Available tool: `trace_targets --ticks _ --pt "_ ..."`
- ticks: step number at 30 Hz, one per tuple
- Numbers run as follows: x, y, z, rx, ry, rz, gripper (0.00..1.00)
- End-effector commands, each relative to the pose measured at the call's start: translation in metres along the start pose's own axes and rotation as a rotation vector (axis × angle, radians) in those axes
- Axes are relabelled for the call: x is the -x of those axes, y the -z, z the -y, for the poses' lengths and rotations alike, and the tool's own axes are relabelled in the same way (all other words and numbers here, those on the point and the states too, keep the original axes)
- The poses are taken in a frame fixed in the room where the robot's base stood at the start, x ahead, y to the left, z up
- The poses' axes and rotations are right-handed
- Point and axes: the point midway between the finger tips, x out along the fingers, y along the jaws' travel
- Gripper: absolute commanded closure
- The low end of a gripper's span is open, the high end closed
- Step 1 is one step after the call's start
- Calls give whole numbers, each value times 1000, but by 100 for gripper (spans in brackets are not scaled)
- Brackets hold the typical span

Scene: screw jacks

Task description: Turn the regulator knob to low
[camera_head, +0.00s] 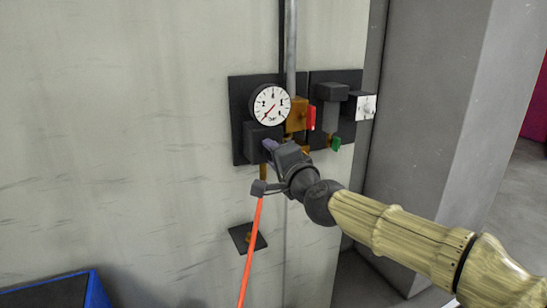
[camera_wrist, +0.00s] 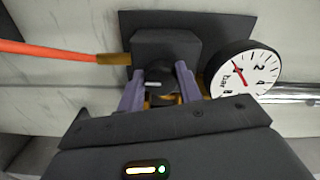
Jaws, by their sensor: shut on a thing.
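The regulator is a dark block (camera_head: 252,138) on a black wall plate, below a round white gauge (camera_head: 270,105) with a red needle. In the head view the needle points to the lower left. The wrist view shows the regulator block (camera_wrist: 165,44) and the gauge (camera_wrist: 250,72) to its right. The dark regulator knob (camera_wrist: 158,84) has a white mark, which lies roughly level in that view. My gripper (camera_wrist: 161,76) has its two purple fingers on either side of the knob, shut on it. In the head view my gripper (camera_head: 269,146) hides the knob.
An orange hose (camera_head: 251,245) hangs below the regulator. To the right are a brass fitting with a red handle (camera_head: 311,118) and a green handle (camera_head: 336,143). A grey pipe (camera_head: 291,40) runs up the wall. A blue-edged bin (camera_head: 97,285) is at lower left.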

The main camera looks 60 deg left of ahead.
Motion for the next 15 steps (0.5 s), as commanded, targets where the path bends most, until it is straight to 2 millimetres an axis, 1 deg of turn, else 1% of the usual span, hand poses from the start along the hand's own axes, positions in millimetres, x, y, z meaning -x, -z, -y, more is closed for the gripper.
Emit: trace_targets --ticks 10,11,13,14,15 --pt "0 2 -1 -7 -1 -3 88" --pt "0 2 -1 -7 -1 -3 61" --pt "0 2 -1 -7 -1 -3 47" --pt "0 2 -1 -6 -1 -3 43" --pt "0 1 -1 -6 -1 -3 43"
